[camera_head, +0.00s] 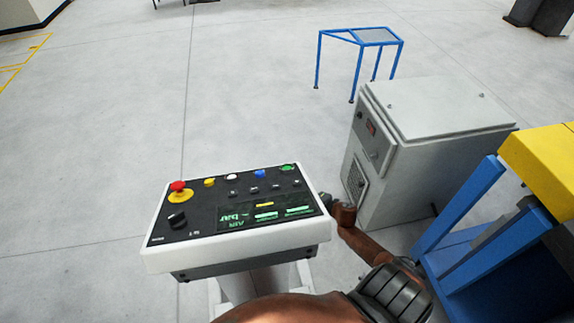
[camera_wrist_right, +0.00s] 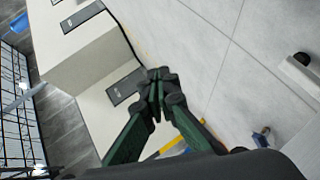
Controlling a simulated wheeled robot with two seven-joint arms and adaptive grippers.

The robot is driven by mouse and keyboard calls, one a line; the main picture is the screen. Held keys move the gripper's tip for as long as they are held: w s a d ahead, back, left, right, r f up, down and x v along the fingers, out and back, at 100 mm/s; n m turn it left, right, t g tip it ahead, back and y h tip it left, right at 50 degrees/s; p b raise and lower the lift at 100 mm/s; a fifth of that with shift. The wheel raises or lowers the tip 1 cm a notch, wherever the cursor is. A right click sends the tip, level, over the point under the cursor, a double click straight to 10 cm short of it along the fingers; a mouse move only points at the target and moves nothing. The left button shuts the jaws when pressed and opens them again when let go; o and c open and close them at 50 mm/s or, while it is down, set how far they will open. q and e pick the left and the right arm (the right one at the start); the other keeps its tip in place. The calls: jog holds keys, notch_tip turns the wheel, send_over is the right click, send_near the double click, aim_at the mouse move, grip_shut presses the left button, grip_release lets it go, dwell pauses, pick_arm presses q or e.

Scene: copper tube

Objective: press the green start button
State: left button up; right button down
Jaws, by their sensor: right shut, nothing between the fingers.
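The green start button (camera_head: 287,168) is at the far right corner of the tilted control panel (camera_head: 158,258), at the end of a row of coloured buttons. My right gripper (camera_head: 328,201) is mostly hidden behind my own wrist, just beyond the panel's right edge. It is to the right of and nearer than the green button, apart from it. In the right wrist view its fingers (camera_wrist_right: 158,82) are shut and empty. The green button cannot be made out in that view. My left gripper is not in view.
A red emergency stop (camera_head: 178,186) on a yellow base and a black knob (camera_head: 177,220) share the panel. A grey cabinet (camera_head: 440,105) stands close to the right of my gripper. A blue stand (camera_head: 376,37) is behind it. Floor left of the panel is clear.

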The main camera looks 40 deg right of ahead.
jog(key=w+a+r+n+g+y+p, duration=0.1)
jog(key=w+a+r+n+y, duration=0.3)
jog(key=r, duration=0.6)
jog(key=a+r+n+y+p, duration=0.1)
jog(key=r+n, duration=0.5)
jog(key=r, duration=0.4)
jog(key=w+a+r+n+g+y+p, duration=0.1)
jog(key=w+a+r+n+y, duration=0.2)
jog(key=r, duration=0.7)
jog(key=s+a+r+n+g+h+p, duration=0.1)
jog(key=s+r+n+g+h+p, duration=0.1)
jog(key=s+r+n, duration=0.3)
jog(key=s+a+r+n+g+h+p, duration=0.1)
jog(key=s+r+n+g+h, duration=0.3)
jog(key=r+n, duration=0.6)
notch_tip(320, 180, up, 5)
jog(key=shift+s+a+f+n+g+h+p, duration=0.15)
jog(key=shift+s+a+n+g+h+p, duration=0.2)
jog(key=shift+s+p, duration=0.55)
jog(key=shift+s, duration=0.2)
jog(key=b, duration=0.4)
send_over(287, 166)
jog(key=f, duration=0.7)
jog(key=shift+w+d, duration=0.3)
jog(key=shift+w, duration=0.05)
jog(key=shift+s+a+f+b, duration=0.2)
jog(key=shift+s+f+b, duration=0.05)
jog(key=shift+f+b, duration=0.35)
